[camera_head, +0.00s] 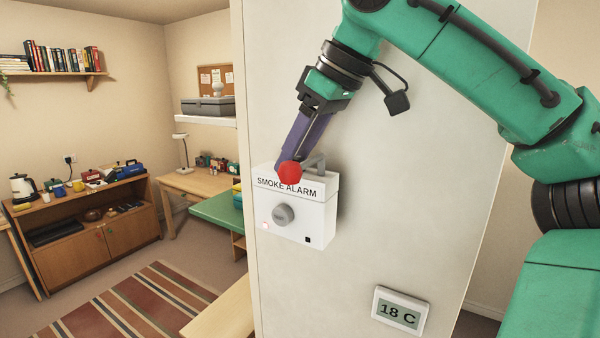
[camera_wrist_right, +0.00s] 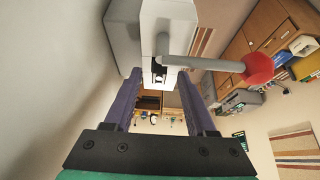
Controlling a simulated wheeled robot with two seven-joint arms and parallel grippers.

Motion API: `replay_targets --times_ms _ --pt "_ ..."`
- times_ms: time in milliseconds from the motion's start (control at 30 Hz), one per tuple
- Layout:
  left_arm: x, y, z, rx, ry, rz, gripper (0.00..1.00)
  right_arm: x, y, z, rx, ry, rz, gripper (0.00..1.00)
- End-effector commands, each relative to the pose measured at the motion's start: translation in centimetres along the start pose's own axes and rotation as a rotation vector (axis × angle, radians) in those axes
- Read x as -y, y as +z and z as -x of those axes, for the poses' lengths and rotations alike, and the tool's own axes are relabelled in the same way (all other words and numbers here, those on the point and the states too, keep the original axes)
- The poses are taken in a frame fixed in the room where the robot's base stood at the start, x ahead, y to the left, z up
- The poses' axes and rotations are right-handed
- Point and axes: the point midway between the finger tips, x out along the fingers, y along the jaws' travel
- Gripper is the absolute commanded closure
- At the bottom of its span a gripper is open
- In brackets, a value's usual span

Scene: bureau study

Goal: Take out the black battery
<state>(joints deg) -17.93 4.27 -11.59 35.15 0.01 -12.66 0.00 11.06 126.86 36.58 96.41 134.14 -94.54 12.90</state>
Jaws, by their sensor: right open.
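The white smoke alarm (camera_head: 315,213) is on the pale wall panel, with a round grey knob (camera_head: 283,214) and a small black square low on its front. A lever with a red ball (camera_head: 289,173) stands at its top; the red ball also shows in the wrist view (camera_wrist_right: 258,68). My right gripper (camera_head: 292,160) is at the alarm's top, its purple fingers partly behind the ball. In the wrist view its fingers (camera_wrist_right: 166,92) are apart, with nothing clearly held. A small dark detail shows on the alarm between them; I cannot tell whether it is the black battery.
A thermostat display (camera_head: 399,311) reading 18 C is on the same panel, lower right. A wooden cabinet (camera_head: 98,234), a desk (camera_head: 197,182) and a green-topped table (camera_head: 217,212) stand to the left. The panel around the alarm is mostly bare.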

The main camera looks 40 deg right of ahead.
Motion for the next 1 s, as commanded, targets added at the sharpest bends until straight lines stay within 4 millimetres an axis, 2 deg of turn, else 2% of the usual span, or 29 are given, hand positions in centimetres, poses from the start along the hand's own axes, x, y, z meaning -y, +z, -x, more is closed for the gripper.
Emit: replay_targets --times_ms 100,233,267,667,867,1000 --pt "0.4 -1.2 0.0 -0.018 -0.006 -0.001 0.34 0.0 0.0 0.1 0.0 0.0 -0.001 0.46" --pt "0.6 -2.0 0.0 -0.032 -0.008 -0.001 0.34 0.0 0.0 0.1 0.0 0.001 -0.001 0.96" --pt "0.6 -2.0 0.0 -0.032 -0.008 -0.001 0.34 0.0 0.0 0.1 0.0 0.001 -0.001 1.0" --pt "0.7 -1.3 0.0 -0.021 -0.01 0.0 0.34 -0.1 -0.2 0.5 0.0 0.003 -0.001 1.0" --pt "0.7 -1.1 -0.3 -0.018 -0.01 0.0 0.34 0.0 -1.3 2.4 0.0 0.003 -0.002 1.0" --pt "0.7 -1.1 -0.1 -0.018 -0.01 0.0 0.34 0.0 -2.8 4.9 -0.001 0.003 -0.002 1.0"
